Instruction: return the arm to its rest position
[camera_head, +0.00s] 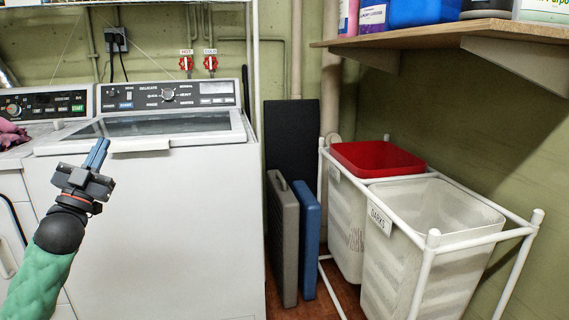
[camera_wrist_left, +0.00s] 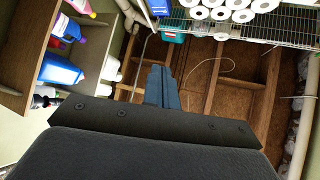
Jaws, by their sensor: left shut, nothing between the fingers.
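My left gripper (camera_head: 97,155) is in the head view at the left, in front of the white top-load washer (camera_head: 160,215). Its blue fingers are together with nothing between them, and they point up and slightly right. My green arm (camera_head: 40,270) comes in from the lower left. In the left wrist view the shut fingers (camera_wrist_left: 160,88) point toward the ceiling side of the room. My right gripper is in neither view.
A white-framed hamper (camera_head: 433,240) with a red bin (camera_head: 378,158) stands at right. Folded panels (camera_head: 284,235) lean beside the washer. A wooden shelf (camera_head: 430,38) juts out at upper right. A wire rack with white rolls (camera_wrist_left: 228,14) shows in the wrist view.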

